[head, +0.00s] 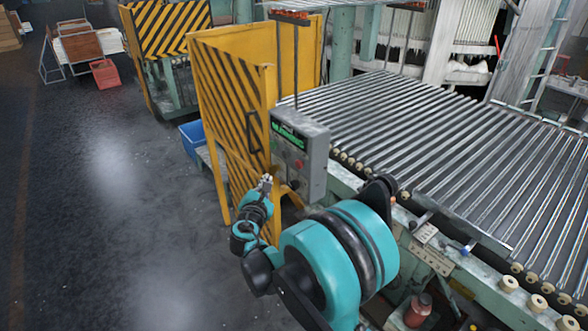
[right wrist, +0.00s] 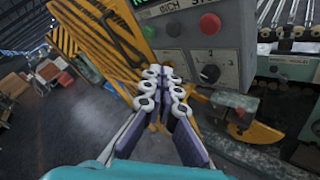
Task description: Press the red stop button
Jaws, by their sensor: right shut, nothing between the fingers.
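The red stop button (head: 299,163) is on the front of a grey control box (head: 317,150). In the right wrist view the red button (right wrist: 210,23) is a round cap near the top, right of a black button (right wrist: 173,28) and a green button (right wrist: 148,30). My right gripper (head: 266,182) is shut and empty, in front of the box and lower left of the red button. In the right wrist view its fingertips (right wrist: 161,73) are below and left of the red button, apart from it. My left gripper is not in view.
A rotary selector (right wrist: 208,74) is below the buttons. A yellow striped guard (head: 226,110) stands left of the box. A roller conveyor (head: 440,140) fills the right side. A blue bin (head: 192,135) is behind the guard.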

